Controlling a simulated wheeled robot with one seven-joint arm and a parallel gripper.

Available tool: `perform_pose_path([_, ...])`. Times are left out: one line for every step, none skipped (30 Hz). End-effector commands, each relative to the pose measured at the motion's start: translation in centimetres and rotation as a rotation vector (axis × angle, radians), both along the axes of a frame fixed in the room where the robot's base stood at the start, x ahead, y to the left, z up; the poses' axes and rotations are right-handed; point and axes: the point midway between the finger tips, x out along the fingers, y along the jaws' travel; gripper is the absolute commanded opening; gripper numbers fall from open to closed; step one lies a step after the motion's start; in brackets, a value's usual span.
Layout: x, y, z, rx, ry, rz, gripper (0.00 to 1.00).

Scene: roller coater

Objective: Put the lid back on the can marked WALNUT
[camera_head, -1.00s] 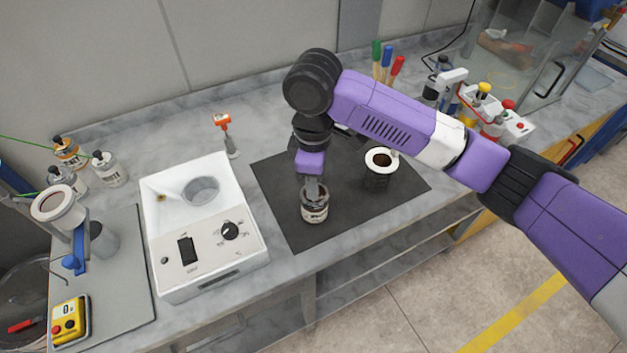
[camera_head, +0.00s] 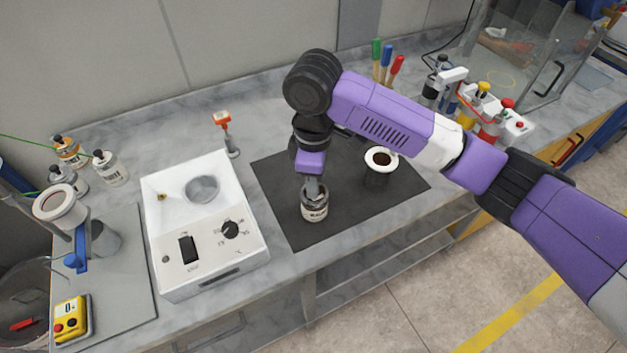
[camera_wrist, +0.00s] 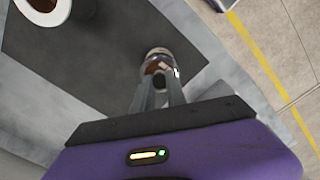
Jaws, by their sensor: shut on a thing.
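A small labelled can (camera_head: 314,208) stands upright on the dark mat, directly under my gripper (camera_head: 313,192). Its label is too small to read for certain. In the wrist view the can (camera_wrist: 158,56) shows between and beyond the fingertips (camera_wrist: 160,78), with brown at its top. My gripper points down and its fingers are close together at the can's top. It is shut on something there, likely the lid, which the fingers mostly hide. I cannot tell whether the lid sits fully on the rim.
A dark cup with a white rim (camera_head: 379,158) stands right of the can on the mat (camera_head: 285,215). A white heater box (camera_head: 205,225) stands to the left. An orange-topped tool (camera_head: 226,132) stands behind. The mat's front is clear.

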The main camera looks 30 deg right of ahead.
Motion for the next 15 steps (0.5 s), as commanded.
perform_pose_path([0.0, 0.0, 0.0, 0.0, 0.0, 0.0, 0.0])
perform_pose_path([0.0, 0.0, 0.0, 0.0, 0.0, 0.0, 0.0])
perform_pose_path([0.0, 0.0, 0.0, 0.0, 0.0, 0.0, 0.0])
perform_pose_path([0.0, 0.0, 0.0, 0.0, 0.0, 0.0, 0.0])
perform_pose_path([0.0, 0.0, -0.01, 0.0, 0.0, 0.0, 0.21])
perform_pose_path([0.0, 0.0, -0.01, 0.0, 0.0, 0.0, 0.29])
perform_pose_path([0.0, 0.0, 0.0, 0.0, 0.0, 0.0, 0.35])
perform_pose_path([0.0, 0.0, 0.0, 0.0, 0.0, 0.0, 0.41])
perform_pose_path([0.0, 0.0, 0.0, 0.0, 0.0, 0.0, 0.42])
perform_pose_path([0.0, 0.0, 0.0, 0.0, 0.0, 0.0, 0.42])
perform_pose_path([0.0, 0.0, 0.0, 0.0, 0.0, 0.0, 0.42])
perform_pose_path([0.0, 0.0, 0.0, 0.0, 0.0, 0.0, 0.42])
perform_pose_path([0.0, 0.0, 0.0, 0.0, 0.0, 0.0, 0.42])
perform_pose_path([0.0, 0.0, 0.0, 0.0, 0.0, 0.0, 0.42])
perform_pose_path([0.0, 0.0, 0.0, 0.0, 0.0, 0.0, 0.42])
